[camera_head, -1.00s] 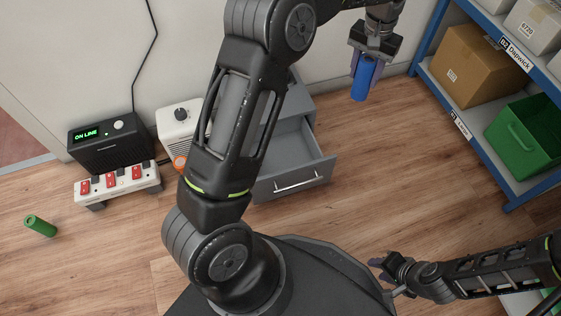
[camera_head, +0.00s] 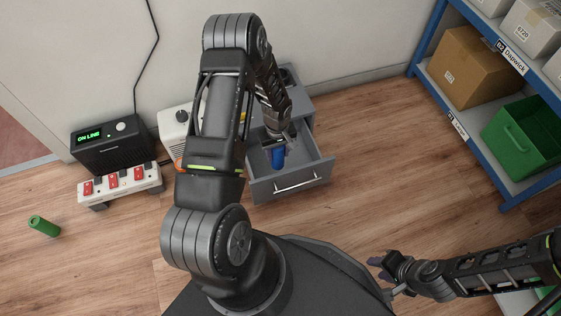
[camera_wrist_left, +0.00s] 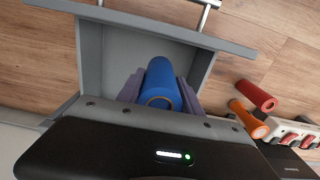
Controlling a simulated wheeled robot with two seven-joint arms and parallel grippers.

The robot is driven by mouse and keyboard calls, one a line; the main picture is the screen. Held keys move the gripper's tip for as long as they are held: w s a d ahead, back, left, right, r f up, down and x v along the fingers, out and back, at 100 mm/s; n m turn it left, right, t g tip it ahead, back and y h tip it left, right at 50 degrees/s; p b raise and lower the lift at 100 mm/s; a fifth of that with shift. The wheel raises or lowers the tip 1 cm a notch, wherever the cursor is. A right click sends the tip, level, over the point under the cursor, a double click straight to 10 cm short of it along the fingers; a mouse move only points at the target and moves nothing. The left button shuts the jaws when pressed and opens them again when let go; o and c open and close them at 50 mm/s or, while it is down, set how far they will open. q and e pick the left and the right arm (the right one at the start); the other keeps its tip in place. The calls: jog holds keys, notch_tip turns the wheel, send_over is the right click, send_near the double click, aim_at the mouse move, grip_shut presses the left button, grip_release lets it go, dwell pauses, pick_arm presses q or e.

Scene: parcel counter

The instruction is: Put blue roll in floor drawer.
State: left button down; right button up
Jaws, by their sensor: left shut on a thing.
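The blue roll (camera_head: 278,157) is held upright in my left gripper (camera_head: 278,148), over the open floor drawer (camera_head: 318,172). In the left wrist view the blue roll (camera_wrist_left: 160,82) sits between the two fingers of the left gripper (camera_wrist_left: 160,92), with the grey drawer walls (camera_wrist_left: 92,60) around it. I cannot tell whether the roll touches the drawer's floor. The drawer is pulled out of a grey cabinet (camera_head: 300,105), and its left part is hidden by my arm. My right gripper (camera_head: 380,266) is at the lower right, away from the drawer; its fingers are too small to read.
A green roll (camera_head: 43,226) lies on the floor at left. A red roll (camera_wrist_left: 257,95) and an orange roll (camera_wrist_left: 248,120) lie beside the drawer. A switch strip (camera_head: 120,185) and black box (camera_head: 105,148) stand left. A blue shelf (camera_head: 485,165) stands right; floor between is clear.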

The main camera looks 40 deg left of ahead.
aim_at(278, 167)
pick_arm(q)
jog(key=shift+w+f+b, duration=0.1)
jog(key=shift+f+b, duration=1.1)
jog(key=shift+f, duration=1.9)
jog(key=shift+f+b, duration=0.75)
jog(key=shift+f, duration=1.1)
jog(key=shift+f, duration=0.2)
jog(key=c, duration=0.8)
grip_release()
jog(key=shift+r, duration=0.1)
